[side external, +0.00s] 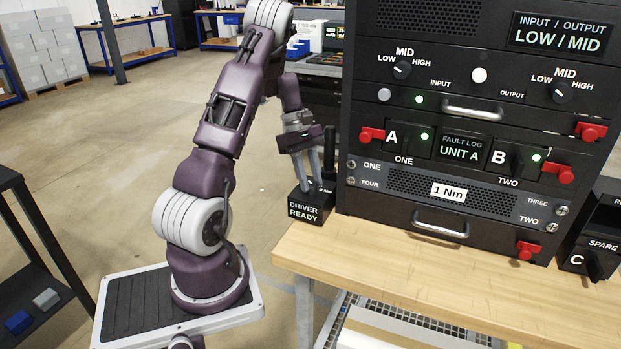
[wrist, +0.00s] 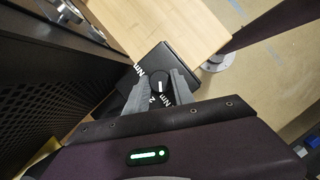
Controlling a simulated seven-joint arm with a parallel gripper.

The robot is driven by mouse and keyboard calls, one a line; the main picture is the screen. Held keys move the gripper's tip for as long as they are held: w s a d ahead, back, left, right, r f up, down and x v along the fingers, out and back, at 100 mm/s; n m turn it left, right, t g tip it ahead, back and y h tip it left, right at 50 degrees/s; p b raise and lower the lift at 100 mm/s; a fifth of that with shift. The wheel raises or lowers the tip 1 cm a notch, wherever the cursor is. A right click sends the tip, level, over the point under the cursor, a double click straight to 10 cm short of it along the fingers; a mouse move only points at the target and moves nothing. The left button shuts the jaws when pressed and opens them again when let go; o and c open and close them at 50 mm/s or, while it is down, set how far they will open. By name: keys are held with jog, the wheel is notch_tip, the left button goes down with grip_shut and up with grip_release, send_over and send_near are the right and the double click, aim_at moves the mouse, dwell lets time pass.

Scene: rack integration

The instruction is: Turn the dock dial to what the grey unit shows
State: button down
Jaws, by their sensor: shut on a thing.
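The dock (side external: 307,207) is a small black box on the near left end of the wooden bench, with a screen reading DRIVER READY. Its round black dial (wrist: 158,82) has a white pointer mark and white labels around it, partly covered by my fingers; a "2" and "Nm" are legible. My gripper (side external: 316,184) reaches down to the dock top from above. In the wrist view its two grey fingers (wrist: 159,90) are shut on the dial, one on each side. The grey vented unit (side external: 400,182) in the rack carries a white label reading 1 Nm.
The black rack (side external: 480,130) stands just right of the dock, with red latches, handles and knobs projecting. A spare module C (side external: 592,245) sits at the bench's right. The wooden bench front (side external: 350,255) is clear.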

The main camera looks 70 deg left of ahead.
jog(key=shift+n, duration=0.6)
jog(key=shift+t, duration=0.3)
jog(key=c, duration=1.1)
grip_release()
jog(key=shift+r, duration=0.1)
jog(key=v, duration=0.7)
